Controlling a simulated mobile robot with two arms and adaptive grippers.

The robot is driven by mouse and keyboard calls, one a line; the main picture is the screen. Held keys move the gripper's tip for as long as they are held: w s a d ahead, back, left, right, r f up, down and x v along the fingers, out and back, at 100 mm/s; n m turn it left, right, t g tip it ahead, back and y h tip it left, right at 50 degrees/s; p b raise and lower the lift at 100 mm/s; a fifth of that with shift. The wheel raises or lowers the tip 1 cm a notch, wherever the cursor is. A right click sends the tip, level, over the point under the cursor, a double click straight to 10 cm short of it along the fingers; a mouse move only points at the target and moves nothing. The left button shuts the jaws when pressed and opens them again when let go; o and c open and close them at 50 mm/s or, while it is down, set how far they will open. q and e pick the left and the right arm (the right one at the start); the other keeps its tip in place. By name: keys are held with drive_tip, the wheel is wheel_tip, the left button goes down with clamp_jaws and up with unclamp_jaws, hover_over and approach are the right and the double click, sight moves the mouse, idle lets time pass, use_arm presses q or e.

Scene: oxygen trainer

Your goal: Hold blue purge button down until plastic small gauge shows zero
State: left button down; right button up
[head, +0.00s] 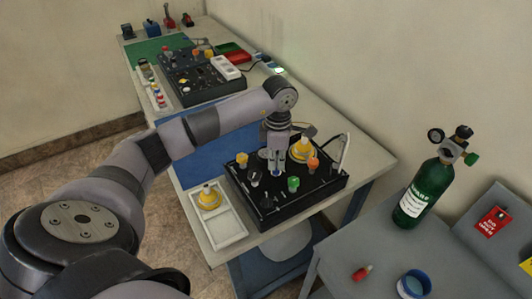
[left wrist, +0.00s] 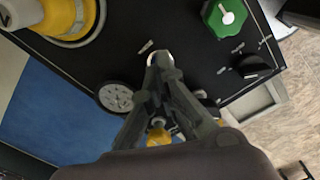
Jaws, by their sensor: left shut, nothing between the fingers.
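The black trainer box (head: 262,215) stands on the near end of the bench, with knobs and gauges on its top. My left gripper (head: 276,170) is over the middle of the box, pointing down, its fingers shut with nothing between them. In the left wrist view its fingertips (left wrist: 160,62) are at a small round part with a bluish rim, probably the blue purge button (left wrist: 164,58), mostly hidden by the fingers. I cannot tell whether it is pressed. A small round gauge (left wrist: 116,97) lies left of the fingers; its reading is too small to make out. My right gripper is not in view.
A green knob (head: 293,184) and yellow-based fittings stand close around the gripper on the box. A white tray (head: 232,240) with a yellow part is to the left. A green cylinder (head: 413,195) stands on the grey table at right. Another black panel (head: 190,92) is farther back.

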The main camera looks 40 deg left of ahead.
use_arm(q)
drive_tip(key=shift+r+p, duration=1.35)
drive_tip(key=shift+r, duration=1.35)
